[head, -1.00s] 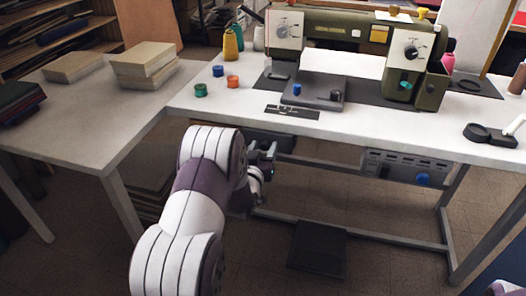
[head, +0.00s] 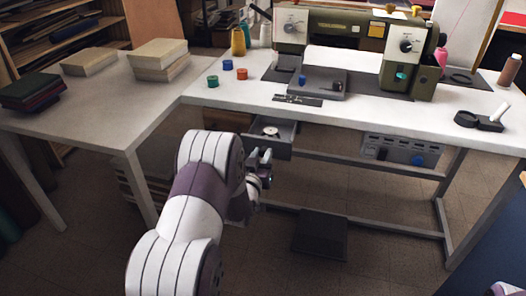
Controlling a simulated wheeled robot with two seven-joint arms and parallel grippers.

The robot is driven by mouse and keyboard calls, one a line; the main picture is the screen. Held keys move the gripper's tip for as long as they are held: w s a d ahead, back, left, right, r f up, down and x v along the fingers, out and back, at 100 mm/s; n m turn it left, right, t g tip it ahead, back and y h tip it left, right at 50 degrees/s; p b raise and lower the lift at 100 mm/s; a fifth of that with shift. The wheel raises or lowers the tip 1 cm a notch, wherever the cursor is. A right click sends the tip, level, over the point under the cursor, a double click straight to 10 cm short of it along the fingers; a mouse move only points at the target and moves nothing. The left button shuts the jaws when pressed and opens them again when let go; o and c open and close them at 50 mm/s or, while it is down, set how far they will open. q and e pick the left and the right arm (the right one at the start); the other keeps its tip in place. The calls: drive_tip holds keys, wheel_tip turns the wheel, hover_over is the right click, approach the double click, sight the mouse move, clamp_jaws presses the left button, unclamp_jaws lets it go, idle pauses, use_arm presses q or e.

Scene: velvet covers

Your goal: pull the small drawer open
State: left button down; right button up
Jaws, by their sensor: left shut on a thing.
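The small drawer (head: 285,143) hangs under the left part of the white sewing table (head: 345,117). It is pulled out, and its grey inside shows, with a small round pale item (head: 271,131) in it. My left gripper (head: 263,158) is at the front of the drawer and is shut on its handle. The handle itself is hidden behind the gripper. My right gripper is out of view; only a bit of my right arm shows at the bottom right corner.
A grey control box (head: 400,150) with a blue knob hangs under the table to the right. A dark pedal (head: 320,234) lies on the floor below. The sewing machine (head: 350,35) and thread spools stand on top. A side table (head: 90,105) is at left.

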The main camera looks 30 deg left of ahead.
use_arm(q)
drive_tip(key=shift+s+r, duration=0.1)
drive_tip(key=shift+s, duration=0.1)
drive_tip(key=c, duration=0.9)
unclamp_jaws()
drive_tip(key=p+v, duration=0.2)
drive_tip(key=v, duration=1)
drive_tip(key=shift+s+d, duration=0.15)
drive_tip(key=shift+s, duration=0.1)
